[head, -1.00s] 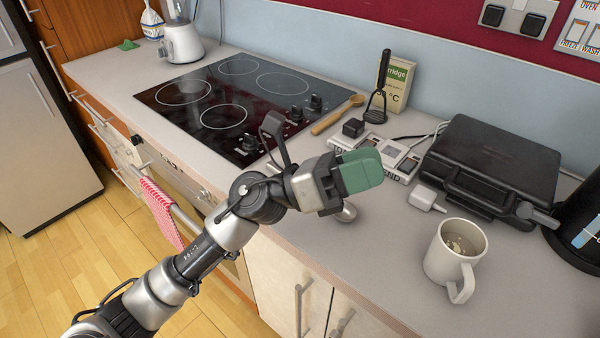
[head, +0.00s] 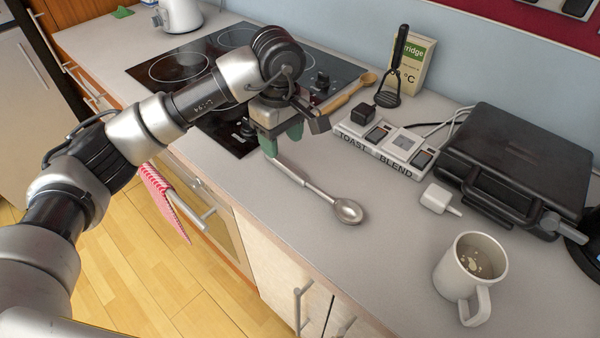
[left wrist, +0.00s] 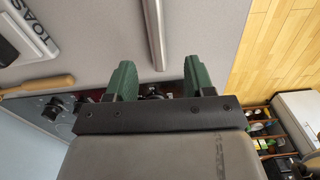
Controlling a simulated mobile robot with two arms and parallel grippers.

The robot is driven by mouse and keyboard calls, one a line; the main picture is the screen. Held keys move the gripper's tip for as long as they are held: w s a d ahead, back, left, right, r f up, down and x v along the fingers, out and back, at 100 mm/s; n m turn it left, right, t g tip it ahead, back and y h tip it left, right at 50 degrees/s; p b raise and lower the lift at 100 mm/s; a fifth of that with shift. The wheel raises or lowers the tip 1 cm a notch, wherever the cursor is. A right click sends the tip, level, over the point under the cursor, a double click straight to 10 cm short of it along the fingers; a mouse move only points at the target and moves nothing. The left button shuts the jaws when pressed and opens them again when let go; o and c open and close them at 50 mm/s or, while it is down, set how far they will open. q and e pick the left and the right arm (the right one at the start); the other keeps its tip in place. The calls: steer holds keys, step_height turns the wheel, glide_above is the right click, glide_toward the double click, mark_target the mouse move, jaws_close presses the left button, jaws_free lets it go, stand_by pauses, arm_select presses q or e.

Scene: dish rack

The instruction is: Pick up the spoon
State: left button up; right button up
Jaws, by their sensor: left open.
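A metal spoon (head: 348,210) lies on the grey counter, its bowl toward the right front and its handle running back left toward my left gripper. My left gripper (head: 282,146) points down near the end of the handle, with its green fingers apart. In the left wrist view, the handle (left wrist: 154,38) comes in from the top and lies between the line of the two open green fingertips (left wrist: 158,75). I cannot tell how high the fingers are above the handle. My right gripper is out of view.
The black hob (head: 165,72) is behind the gripper. The counter's front edge is near the handle.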

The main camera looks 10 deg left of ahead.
mark_target(284, 162)
arm_select(q)
steer(key=f, duration=0.2)
steer(key=f+p, duration=0.1)
steer(key=f, duration=0.3)
steer(key=shift+w+f, duration=0.2)
steer(key=shift+w, duration=0.05)
steer(key=shift+c, duration=0.4)
jaws_close()
